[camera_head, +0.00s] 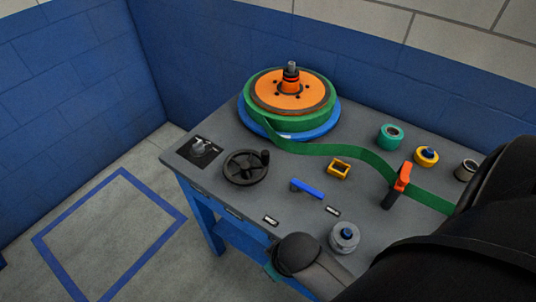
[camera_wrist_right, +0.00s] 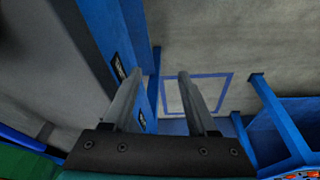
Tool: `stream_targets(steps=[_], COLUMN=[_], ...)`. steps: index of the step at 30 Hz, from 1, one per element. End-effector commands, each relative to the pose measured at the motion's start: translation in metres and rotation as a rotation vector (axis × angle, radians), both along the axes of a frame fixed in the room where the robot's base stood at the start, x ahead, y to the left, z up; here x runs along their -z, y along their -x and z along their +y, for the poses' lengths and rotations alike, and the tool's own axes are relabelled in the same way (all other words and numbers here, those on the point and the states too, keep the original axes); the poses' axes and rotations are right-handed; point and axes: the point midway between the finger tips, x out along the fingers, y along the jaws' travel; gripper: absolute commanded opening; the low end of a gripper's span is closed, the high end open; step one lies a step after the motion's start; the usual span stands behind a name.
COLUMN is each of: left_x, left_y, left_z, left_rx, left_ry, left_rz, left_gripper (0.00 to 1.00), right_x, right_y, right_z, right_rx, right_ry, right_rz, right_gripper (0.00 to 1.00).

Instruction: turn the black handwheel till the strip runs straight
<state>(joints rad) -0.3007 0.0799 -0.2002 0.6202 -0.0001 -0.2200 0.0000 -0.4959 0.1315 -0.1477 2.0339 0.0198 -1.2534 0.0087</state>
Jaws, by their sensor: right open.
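The black handwheel (camera_head: 247,168) lies flat near the left end of the grey panel, with nothing touching it. Its knob stands at the upper right of its rim. The green strip (camera_head: 330,150) leaves the green coil, bends in a wavy curve, passes the orange clamp-like guide (camera_head: 402,178) and goes behind my right arm. In the right wrist view my right gripper (camera_wrist_right: 160,73) is open and empty, its two fingers apart above the floor beside a blue frame. In the head view its fingers cannot be made out. My left gripper is in neither view.
The coil's orange hub (camera_head: 290,92) stands at the back on a blue disc. A yellow block (camera_head: 338,168), a blue lever (camera_head: 308,188), a grey roller (camera_head: 344,237) and a teal roller (camera_head: 390,137) are on the panel (camera_head: 225,207). Its left end has a small black switch plate (camera_head: 199,148).

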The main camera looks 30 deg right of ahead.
Motion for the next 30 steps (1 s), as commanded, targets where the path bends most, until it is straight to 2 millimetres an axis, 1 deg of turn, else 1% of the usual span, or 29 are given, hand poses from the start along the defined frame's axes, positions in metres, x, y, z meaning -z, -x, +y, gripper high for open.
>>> stream_targets(steps=[1,2,3,5,8,12,14,17,21,24,27,30], left_x=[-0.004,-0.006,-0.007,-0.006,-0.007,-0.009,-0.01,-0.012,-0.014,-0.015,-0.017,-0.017], left_y=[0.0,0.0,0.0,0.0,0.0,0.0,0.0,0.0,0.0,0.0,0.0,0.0], left_z=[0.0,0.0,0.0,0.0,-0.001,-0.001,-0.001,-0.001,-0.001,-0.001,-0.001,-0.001], left_rx=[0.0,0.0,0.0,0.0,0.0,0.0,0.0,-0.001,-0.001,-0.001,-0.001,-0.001], left_ry=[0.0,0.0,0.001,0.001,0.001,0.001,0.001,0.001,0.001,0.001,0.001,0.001], left_rz=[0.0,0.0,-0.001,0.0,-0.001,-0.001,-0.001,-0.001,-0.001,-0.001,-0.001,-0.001], left_gripper=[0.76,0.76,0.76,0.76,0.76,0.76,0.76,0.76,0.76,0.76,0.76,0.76], right_x=[-0.021,-0.033,-0.043,-0.049,-0.063,-0.09,-0.104,-0.127,-0.161,-0.187,-0.21,-0.228], right_y=[-0.004,-0.01,-0.022,-0.037,-0.061,-0.095,-0.109,-0.129,-0.149,-0.159,-0.164,-0.166], right_z=[0.0,0.0,-0.001,0.0,0.0,-0.006,-0.011,-0.024,-0.05,-0.073,-0.095,-0.113], right_rx=[-0.003,-0.012,-0.032,-0.056,-0.096,-0.154,-0.176,-0.199,-0.199,-0.172,-0.132,-0.09], right_ry=[-0.002,-0.005,-0.013,-0.028,-0.05,-0.075,-0.08,-0.084,-0.073,-0.06,-0.05,-0.046], right_rz=[-0.018,-0.032,-0.055,-0.078,-0.117,-0.16,-0.17,-0.178,-0.169,-0.155,-0.14,-0.128], right_gripper=[0.58,0.58,0.58,0.58,0.58,0.58,0.58,0.58,0.58,0.58,0.58,0.58])
